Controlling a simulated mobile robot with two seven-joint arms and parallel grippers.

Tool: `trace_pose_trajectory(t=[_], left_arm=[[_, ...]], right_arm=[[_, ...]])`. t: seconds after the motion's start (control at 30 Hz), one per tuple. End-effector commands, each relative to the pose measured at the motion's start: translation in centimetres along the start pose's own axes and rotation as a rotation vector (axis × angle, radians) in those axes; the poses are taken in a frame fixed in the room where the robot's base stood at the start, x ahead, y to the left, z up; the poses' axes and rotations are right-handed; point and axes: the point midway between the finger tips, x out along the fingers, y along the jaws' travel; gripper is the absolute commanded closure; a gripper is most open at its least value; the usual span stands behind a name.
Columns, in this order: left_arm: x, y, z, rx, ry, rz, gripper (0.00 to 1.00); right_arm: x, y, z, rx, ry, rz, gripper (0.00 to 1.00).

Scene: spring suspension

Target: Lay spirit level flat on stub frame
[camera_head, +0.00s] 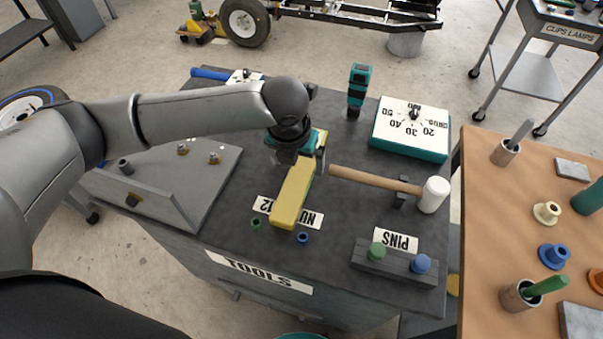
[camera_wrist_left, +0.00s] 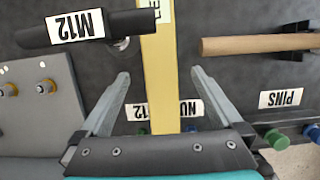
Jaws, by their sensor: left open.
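The spirit level appears to be the yellow bar (camera_head: 290,200) lying on the dark tool cart top, partly over a white label. It also shows in the left wrist view (camera_wrist_left: 160,90), running lengthwise between the fingers. My left gripper (camera_head: 298,158) is over the bar's far end, and its fingers (camera_wrist_left: 160,76) are open, one on each side with gaps. The far end of the bar is partly hidden by the gripper in the head view. A black frame (camera_head: 350,14) with a wheel stands on the floor at the back; I cannot tell whether it is the stub frame. My right gripper is not in view.
A wooden-handled mallet (camera_head: 375,180) lies right of the bar. A dial box (camera_head: 411,130), teal tool (camera_head: 357,90) and pin block (camera_head: 395,266) stand on the cart. A grey angled plate (camera_head: 195,185) is left. A wooden table (camera_head: 490,220) with parts is at right.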

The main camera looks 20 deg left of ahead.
Motion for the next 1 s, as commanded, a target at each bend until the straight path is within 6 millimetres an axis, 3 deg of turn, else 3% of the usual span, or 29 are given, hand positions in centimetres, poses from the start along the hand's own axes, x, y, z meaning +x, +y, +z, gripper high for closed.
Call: trace_pose_trajectory(t=[0.3,0.63,1.0], left_arm=[[4.4,-0.1,0.2,-0.001,0.003,0.001,0.00],[5.0,0.0,0.3,0.001,0.001,0.001,0.00],[5.0,0.0,0.3,0.001,0.001,0.001,0.41]], right_arm=[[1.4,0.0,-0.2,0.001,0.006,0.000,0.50],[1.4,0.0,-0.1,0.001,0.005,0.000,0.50],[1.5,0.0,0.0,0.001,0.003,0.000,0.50]])
